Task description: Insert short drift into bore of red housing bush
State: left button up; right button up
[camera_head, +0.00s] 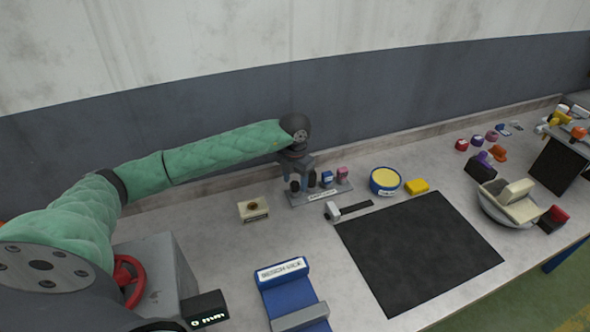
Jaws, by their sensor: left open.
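My left gripper (303,183) is open and points down at the left end of a grey labelled stand (325,195) near the back of the bench. Beside its fingers stand a small blue-topped piece (327,179) and a pinkish-red piece (343,173), which may be the red housing bush. I cannot tell whether anything lies between the fingers. I cannot make out the short drift; the gripper hides part of the stand. My right gripper is not in view.
A cream block (254,215) is left of the stand. A blue bench vice (285,295) is in front. A black mat (420,250) is clear. A grey bowl (490,207) holds cream blocks.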

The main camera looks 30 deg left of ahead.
aim_at(295, 183)
pick_arm(q)
jog(key=shift+f, duration=0.3)
grip_shut()
dwell(0.3)
jog(key=shift+r, duration=0.65)
dwell(0.4)
jog(key=shift+r, duration=0.15)
jog(key=shift+r+p, duration=0.55)
jog(key=shift+r, duration=2.4)
jog(key=shift+r, duration=0.15)
